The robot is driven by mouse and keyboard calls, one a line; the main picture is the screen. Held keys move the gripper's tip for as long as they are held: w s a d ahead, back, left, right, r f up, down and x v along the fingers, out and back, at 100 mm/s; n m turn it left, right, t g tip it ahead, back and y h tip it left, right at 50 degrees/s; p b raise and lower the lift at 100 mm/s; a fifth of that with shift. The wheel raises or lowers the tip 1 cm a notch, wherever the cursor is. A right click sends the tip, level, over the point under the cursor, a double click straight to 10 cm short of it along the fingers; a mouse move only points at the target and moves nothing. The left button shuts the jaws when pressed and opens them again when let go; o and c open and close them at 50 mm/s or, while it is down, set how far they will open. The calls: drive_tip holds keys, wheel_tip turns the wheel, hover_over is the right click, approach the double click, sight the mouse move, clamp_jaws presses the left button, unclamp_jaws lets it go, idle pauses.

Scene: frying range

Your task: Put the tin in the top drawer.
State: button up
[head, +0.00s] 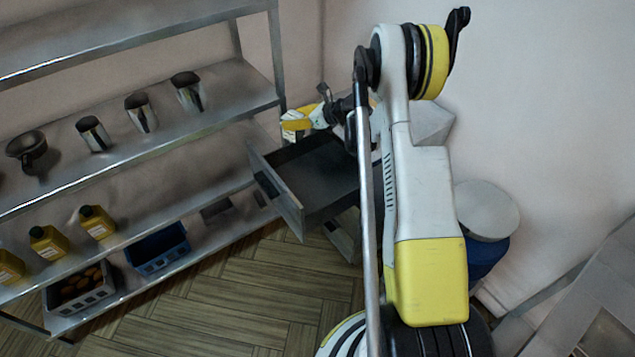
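The open drawer (290,214) is pulled out from a dark cabinet beside the shelf's right end, and its visible inside looks empty. My gripper (312,119) is above the drawer's back left edge, partly behind my own arm. A small white and yellow thing (291,133), perhaps the tin, shows right at the fingers. I cannot tell whether the fingers are closed on it or only beside it. It is small in the picture, and its lower part is hidden behind the drawer.
A metal shelf rack (150,150) on the left bears metal cups (141,113), a dark pan (28,147), yellow bottles (97,222), a blue crate (158,250) and a grey crate (82,292). A lidded round bin (486,211) stands right of my arm. The wooden floor (240,297) before the drawer is clear.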

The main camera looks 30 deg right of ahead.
drive_tip(key=f+b, duration=1.2)
drive_tip(key=f, duration=0.3)
drive_tip(key=f+b, duration=1.1)
drive_tip(key=f, duration=0.3)
drive_tip(key=shift+s+a+f+b, duration=0.2)
drive_tip(key=shift+f+b, duration=0.15)
drive_tip(key=shift+f, duration=0.05)
drive_tip(key=shift+f, duration=0.2)
drive_tip(key=o, duration=1.4)
drive_tip(key=shift+r, duration=0.15)
